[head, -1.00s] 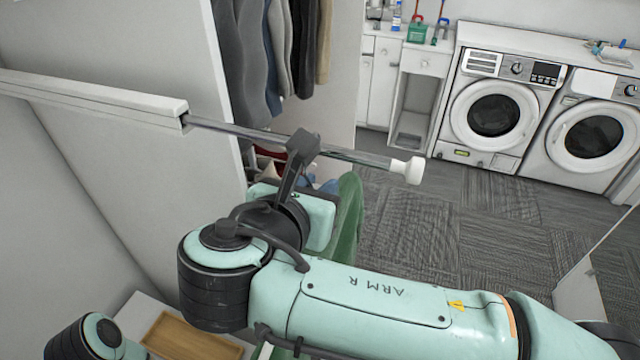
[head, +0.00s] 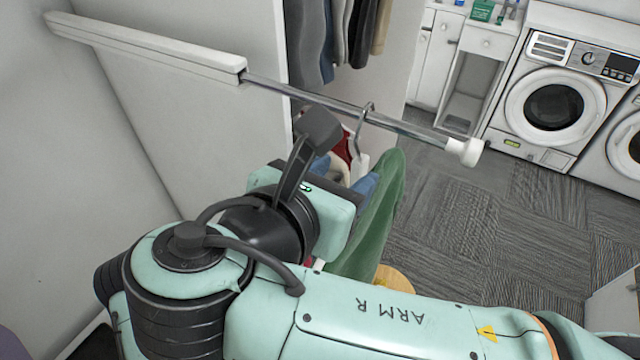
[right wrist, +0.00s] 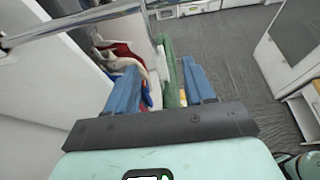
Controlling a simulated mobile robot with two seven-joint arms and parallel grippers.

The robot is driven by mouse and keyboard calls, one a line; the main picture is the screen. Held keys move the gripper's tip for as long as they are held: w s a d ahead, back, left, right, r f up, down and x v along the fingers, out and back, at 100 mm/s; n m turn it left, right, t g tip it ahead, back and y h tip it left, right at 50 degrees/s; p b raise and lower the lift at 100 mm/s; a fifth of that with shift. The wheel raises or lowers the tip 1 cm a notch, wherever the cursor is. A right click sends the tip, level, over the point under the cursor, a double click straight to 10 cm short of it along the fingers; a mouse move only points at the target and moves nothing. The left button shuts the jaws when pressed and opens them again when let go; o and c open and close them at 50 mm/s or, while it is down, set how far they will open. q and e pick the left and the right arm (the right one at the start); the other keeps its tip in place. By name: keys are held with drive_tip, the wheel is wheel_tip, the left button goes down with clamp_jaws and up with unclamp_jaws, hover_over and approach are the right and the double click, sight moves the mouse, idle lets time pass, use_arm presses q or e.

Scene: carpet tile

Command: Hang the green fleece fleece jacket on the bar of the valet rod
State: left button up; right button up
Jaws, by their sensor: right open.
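The green fleece jacket (head: 382,220) hangs below the valet rod's bar (head: 410,129), partly hidden by my right arm. A metal hanger hook (head: 358,140) curves over the bar, with a pale hanger neck below it. My right gripper (head: 342,177) is just under the bar, beside the hanger neck. In the right wrist view its blue fingers (right wrist: 161,85) are spread apart, with the green jacket (right wrist: 169,72) visible between and beyond them. The bar (right wrist: 75,28) crosses the upper left there. My left gripper is out of view.
The bar comes out of a white rail (head: 150,47) and ends in a white knob (head: 464,151). Dark clothes (head: 345,30) hang in the closet behind. A washing machine (head: 555,95) stands at the far right. Carpeted floor (head: 480,220) is open right of the jacket.

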drive_tip(key=shift+v, duration=2.6)
